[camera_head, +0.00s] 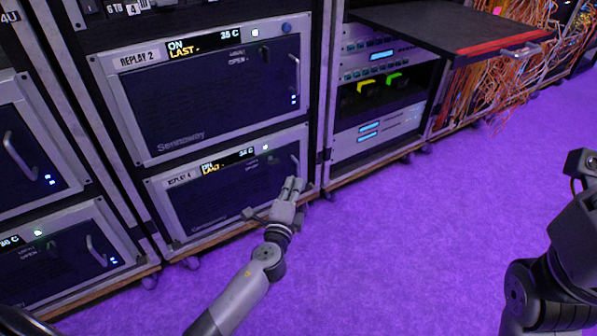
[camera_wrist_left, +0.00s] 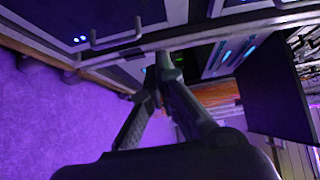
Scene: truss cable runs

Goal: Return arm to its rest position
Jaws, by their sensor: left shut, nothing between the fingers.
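My left arm reaches in from the bottom of the head view. Its grey left gripper (camera_head: 292,184) is in front of the lower right part of the Replay 4 unit (camera_head: 215,198), by the unit's handle. I cannot tell whether it touches the unit. In the left wrist view the two dark fingers (camera_wrist_left: 160,72) come together at their tips, with nothing seen between them. My right arm shows at the right edge of the head view, over the floor. Its gripper is out of view.
The Replay 2 unit (camera_head: 210,85) sits above Replay 4. An open rack to the right holds a pulled-out dark shelf (camera_head: 450,28) with a red front edge. Orange cables (camera_head: 480,95) hang beyond it. The purple floor (camera_head: 400,240) is clear in front of the racks.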

